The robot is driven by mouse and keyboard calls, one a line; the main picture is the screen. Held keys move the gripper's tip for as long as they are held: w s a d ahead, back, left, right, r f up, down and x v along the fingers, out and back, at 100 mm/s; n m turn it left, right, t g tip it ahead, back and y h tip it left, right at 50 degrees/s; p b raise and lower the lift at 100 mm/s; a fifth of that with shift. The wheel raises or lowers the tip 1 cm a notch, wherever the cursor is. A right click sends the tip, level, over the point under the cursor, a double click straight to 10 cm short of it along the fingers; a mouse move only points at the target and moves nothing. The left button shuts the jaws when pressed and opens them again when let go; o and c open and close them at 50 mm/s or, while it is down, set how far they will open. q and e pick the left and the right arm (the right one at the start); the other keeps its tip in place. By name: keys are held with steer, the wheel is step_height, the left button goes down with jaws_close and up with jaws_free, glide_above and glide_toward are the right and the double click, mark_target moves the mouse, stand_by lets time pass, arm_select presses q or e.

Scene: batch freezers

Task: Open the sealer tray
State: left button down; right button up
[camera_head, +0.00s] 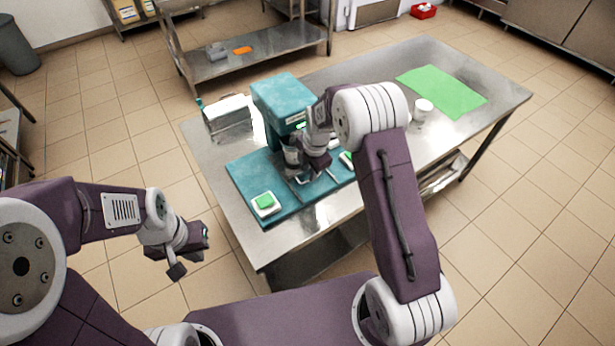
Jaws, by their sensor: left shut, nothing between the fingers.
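The sealer is a teal machine (278,97) with a tall housing and a wide flat teal base (243,178) on the steel table. A white-framed green button (265,203) sits at the base's front left corner, and another green patch (346,158) shows partly behind my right arm. My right gripper (316,178) is low over the middle of the base, in front of the housing. It hides most of the sealer's tray area, and I cannot tell whether it touches the tray or how its fingers stand. My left gripper (190,262) is shut and empty, off the table's left side.
The steel table (327,212) carries a metal holder with white sheets (228,118) left of the sealer, a white cup-like container (424,108) and a green mat (441,90) at the right. A steel shelf (270,63) stands behind.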

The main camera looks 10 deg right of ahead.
mark_target(309, 184)
steer(key=f, duration=0.2)
steer(key=w+f, duration=0.1)
steer(key=f, duration=0.1)
steer(key=shift+d+f, duration=0.15)
steer(key=shift+f, duration=0.1)
jaws_close()
stand_by(1.1)
